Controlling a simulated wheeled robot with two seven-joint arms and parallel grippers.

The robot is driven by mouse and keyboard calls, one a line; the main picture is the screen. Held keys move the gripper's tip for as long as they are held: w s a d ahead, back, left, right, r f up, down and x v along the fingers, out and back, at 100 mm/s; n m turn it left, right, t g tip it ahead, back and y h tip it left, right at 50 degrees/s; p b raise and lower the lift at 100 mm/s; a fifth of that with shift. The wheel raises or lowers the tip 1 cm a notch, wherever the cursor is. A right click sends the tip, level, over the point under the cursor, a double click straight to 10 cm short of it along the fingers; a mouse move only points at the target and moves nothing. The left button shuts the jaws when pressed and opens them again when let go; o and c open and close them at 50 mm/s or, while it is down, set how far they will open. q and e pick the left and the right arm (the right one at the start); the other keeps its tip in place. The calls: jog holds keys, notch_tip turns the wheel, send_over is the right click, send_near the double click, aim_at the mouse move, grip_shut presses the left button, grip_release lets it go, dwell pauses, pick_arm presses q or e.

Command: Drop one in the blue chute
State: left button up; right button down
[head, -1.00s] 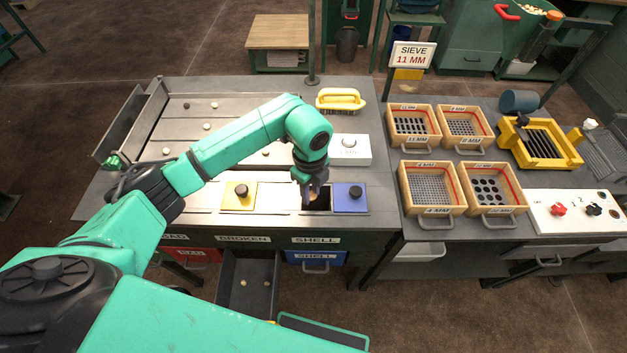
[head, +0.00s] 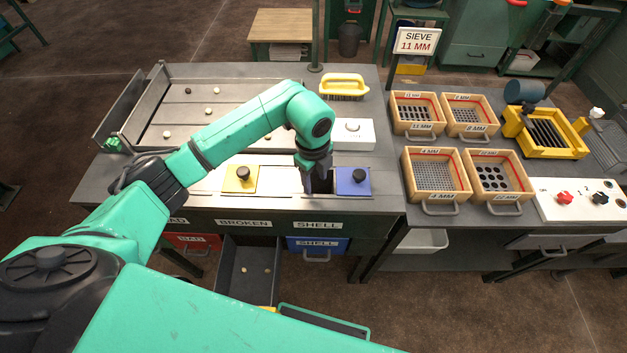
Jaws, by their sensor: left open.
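Several small pale nuts lie scattered on the metal sorting surface (head: 235,100), among them one nut (head: 216,90) near the top. The blue chute lid (head: 352,181) with a black knob lies beside a dark square opening (head: 322,184) in the table top, to the right of it. My left gripper (head: 316,184) points down over that opening, its fingers at or just inside it. It is open, and I see no nut between the fingers. The inside of the chute is hidden in shadow. My right gripper is not in view.
A yellow chute lid (head: 240,179) lies left of the opening. A yellow brush (head: 343,86) and a white box (head: 353,136) stand behind; sieve trays are right.

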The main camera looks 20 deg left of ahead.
pick_arm(q)
jog(key=f, duration=0.1)
jog(key=s+f, duration=0.1)
jog(key=f, duration=0.1)
jog(key=shift+s+a+f+g, duration=0.1)
jog(key=shift+s+a+g, duration=0.1)
jog(key=shift+s+g, duration=0.1)
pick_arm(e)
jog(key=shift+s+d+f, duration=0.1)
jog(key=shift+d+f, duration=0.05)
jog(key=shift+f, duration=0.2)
pick_arm(q)
notch_tip(320, 180, up, 18)
jog(key=b, duration=0.1)
jog(key=shift+w+f+b, duration=0.2)
jog(key=shift+w+b, duration=0.15)
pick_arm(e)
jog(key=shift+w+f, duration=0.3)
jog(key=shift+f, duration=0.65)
pick_arm(q)
jog(key=shift+d, duration=0.1)
